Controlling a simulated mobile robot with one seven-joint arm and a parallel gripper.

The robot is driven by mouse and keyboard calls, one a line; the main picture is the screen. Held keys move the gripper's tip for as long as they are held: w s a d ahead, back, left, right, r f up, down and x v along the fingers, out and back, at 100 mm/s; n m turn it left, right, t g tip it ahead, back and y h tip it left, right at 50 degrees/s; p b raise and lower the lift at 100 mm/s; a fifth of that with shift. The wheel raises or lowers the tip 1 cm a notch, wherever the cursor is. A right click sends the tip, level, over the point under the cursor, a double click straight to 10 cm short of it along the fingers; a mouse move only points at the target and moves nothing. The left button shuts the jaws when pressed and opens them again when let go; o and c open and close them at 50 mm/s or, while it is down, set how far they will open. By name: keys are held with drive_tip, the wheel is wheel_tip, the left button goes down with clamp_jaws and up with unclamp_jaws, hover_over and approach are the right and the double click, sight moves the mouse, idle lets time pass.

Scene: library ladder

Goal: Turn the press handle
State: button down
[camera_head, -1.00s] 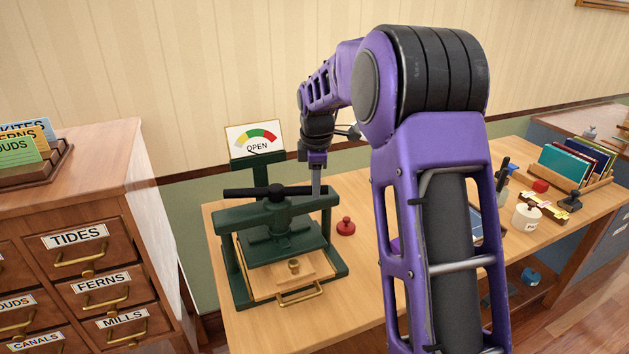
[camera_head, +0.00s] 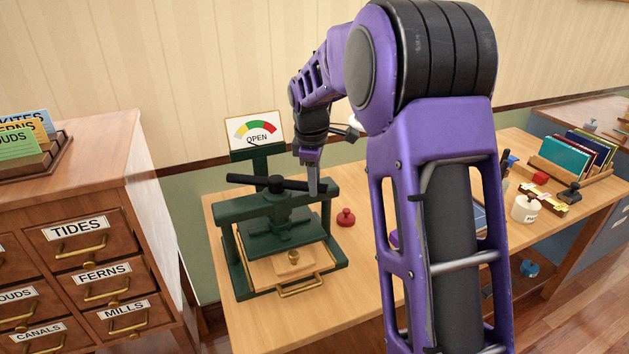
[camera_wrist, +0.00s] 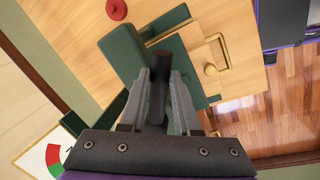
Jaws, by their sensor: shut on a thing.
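The dark green press (camera_head: 286,226) stands on the wooden table at the left. Its black handle bar (camera_head: 245,180) lies across the top of the screw, with one end toward the left and the other under my gripper (camera_head: 313,190). In the wrist view my gripper (camera_wrist: 160,95) has its two grey fingers on either side of the black handle bar (camera_wrist: 157,85), shut on its end. A wooden board with a brass knob (camera_head: 293,257) and a brass pull sits in the press base.
A red knobbed object (camera_head: 346,218) stands just right of the press. A drawer cabinet (camera_head: 95,170) stands at the left. A white jar (camera_head: 525,208) and a book rack (camera_head: 570,165) are at the table's far right.

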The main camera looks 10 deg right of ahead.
drive_tip(key=c, duration=0.6)
unclamp_jaws()
drive_tip(key=shift+c, duration=0.2)
drive_tip(key=shift+r, duration=0.15)
drive_tip(key=s+a+r+p, duration=0.1)
drive_tip(key=s+r, duration=0.2)
drive_tip(key=r, duration=1.4)
drive_tip(key=shift+a, duration=0.2)
drive_tip(key=shift+s, duration=0.1)
